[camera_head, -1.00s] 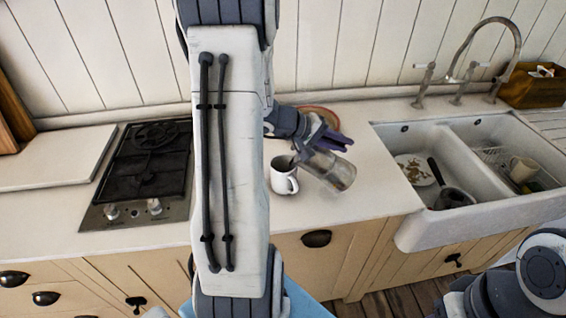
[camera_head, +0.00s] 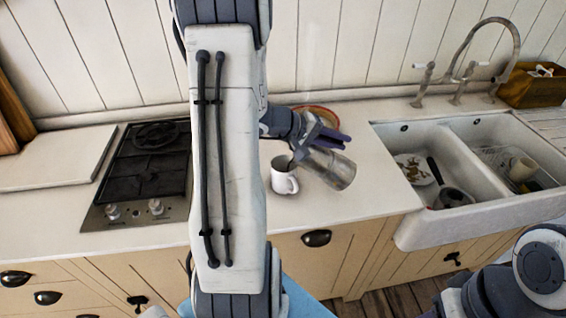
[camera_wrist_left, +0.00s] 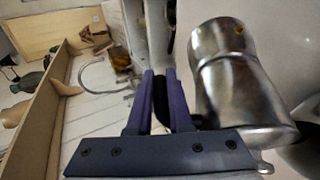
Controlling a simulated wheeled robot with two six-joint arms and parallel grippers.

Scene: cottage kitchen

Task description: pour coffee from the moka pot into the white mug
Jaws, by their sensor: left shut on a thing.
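The metal moka pot (camera_head: 330,168) is tilted over the counter, its spout end low and to the left, at the rim of the white mug (camera_head: 284,182). My left gripper (camera_head: 328,136) is shut on the pot's dark handle, which shows between the purple fingers (camera_wrist_left: 162,105) in the left wrist view. The pot's body (camera_wrist_left: 235,85) fills the right of that view. The mug stands upright on the counter. Dark colour shows at its opening, but I cannot tell coffee from the spout there. My right gripper is out of view.
A gas hob (camera_head: 147,165) lies left, partly behind my left arm. A double sink (camera_head: 400,150) with dishes is at the right, under a tap (camera_head: 510,50). A round reddish plate (camera_head: 322,113) lies behind the gripper. Counter in front of the pot is clear.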

